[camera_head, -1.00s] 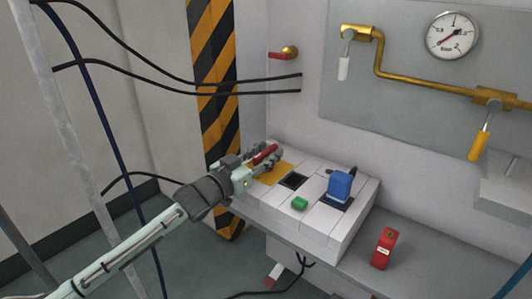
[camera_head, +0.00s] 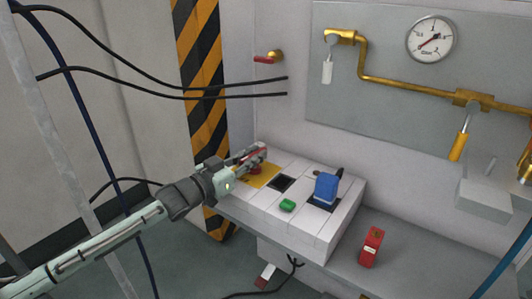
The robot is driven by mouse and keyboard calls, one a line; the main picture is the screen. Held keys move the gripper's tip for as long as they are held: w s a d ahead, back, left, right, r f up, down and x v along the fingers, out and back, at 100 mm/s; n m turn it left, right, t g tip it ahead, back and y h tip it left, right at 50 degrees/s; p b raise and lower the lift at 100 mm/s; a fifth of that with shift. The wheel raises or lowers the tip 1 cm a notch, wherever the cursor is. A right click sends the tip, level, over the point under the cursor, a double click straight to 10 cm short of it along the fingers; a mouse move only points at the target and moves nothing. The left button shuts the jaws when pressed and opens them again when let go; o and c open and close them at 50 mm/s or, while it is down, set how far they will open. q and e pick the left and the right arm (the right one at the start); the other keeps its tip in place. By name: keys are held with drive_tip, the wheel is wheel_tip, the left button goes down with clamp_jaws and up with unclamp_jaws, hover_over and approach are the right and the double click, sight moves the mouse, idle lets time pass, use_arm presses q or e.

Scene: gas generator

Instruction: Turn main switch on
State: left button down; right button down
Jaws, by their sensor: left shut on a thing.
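The main switch, a red handle (camera_head: 256,169) on a yellow plate (camera_head: 266,178), sits at the left back of the white control box (camera_head: 318,226). My left gripper (camera_head: 256,157) reaches in from the left over the yellow plate. Its fingers are shut on the red handle and partly hide it, so its exact angle is hard to tell. My right gripper is not in view.
A green button (camera_head: 287,205), a dark square recess (camera_head: 281,184) and a blue plug-like block (camera_head: 326,188) are on the box. Black cables (camera_head: 160,88) hang at the left.

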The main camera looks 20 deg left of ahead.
use_arm(q)
drive_tip(key=shift+d, duration=0.1)
drive_tip(key=c, duration=1.5)
unclamp_jaws()
drive_tip(key=v, duration=1.2)
drive_tip(key=shift+a, duration=0.2)
